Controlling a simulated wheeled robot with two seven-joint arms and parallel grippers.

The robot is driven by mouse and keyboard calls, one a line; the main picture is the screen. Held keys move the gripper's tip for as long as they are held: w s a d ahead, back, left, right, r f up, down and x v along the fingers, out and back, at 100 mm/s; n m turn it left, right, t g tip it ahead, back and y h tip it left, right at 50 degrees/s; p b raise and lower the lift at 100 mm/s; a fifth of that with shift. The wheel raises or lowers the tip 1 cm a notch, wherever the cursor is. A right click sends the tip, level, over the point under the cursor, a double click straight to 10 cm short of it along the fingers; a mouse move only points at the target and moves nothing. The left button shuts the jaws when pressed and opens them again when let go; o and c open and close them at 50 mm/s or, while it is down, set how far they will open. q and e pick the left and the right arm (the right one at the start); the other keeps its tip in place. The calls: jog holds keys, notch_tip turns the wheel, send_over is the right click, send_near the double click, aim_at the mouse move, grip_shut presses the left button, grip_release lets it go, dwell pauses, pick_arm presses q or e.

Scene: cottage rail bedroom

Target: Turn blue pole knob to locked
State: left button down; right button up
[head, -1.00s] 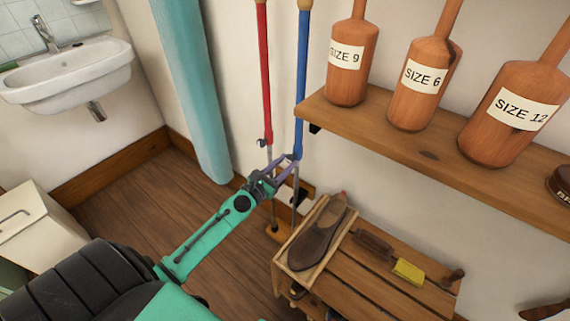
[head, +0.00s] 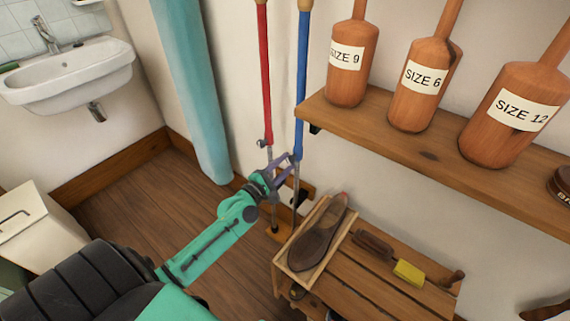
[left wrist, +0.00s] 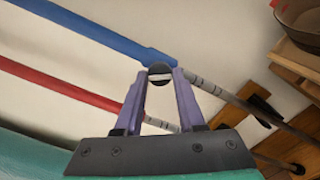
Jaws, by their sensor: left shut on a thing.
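The blue pole (head: 301,85) stands upright against the wall, with a thin metal lower shaft under its blue tube. My left gripper (head: 288,159) is at the lower end of the blue tube. In the left wrist view the blue pole (left wrist: 95,30) runs across the top, and the small dark round knob (left wrist: 160,69) sits at its collar. The fingertips (left wrist: 160,76) are shut on this knob from both sides. Any lock marking is too small to read. My right gripper is not in view.
A red pole (head: 265,75) stands just left of the blue one, with its own knob. A wooden shelf (head: 440,160) with labelled shoe lasts is close on the right. Open floor lies left.

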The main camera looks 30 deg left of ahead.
pick_arm(q)
jog(key=m, duration=0.2)
jog(key=shift+r+m, duration=0.1)
jog(key=shift+m, duration=0.3)
jog(key=shift+m+p, duration=0.5)
jog(key=shift+m, duration=1.3)
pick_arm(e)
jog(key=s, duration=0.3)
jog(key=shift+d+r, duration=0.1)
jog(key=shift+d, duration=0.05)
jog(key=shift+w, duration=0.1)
pick_arm(q)
jog(key=c, duration=0.6)
grip_release()
jog(key=shift+o, duration=0.4)
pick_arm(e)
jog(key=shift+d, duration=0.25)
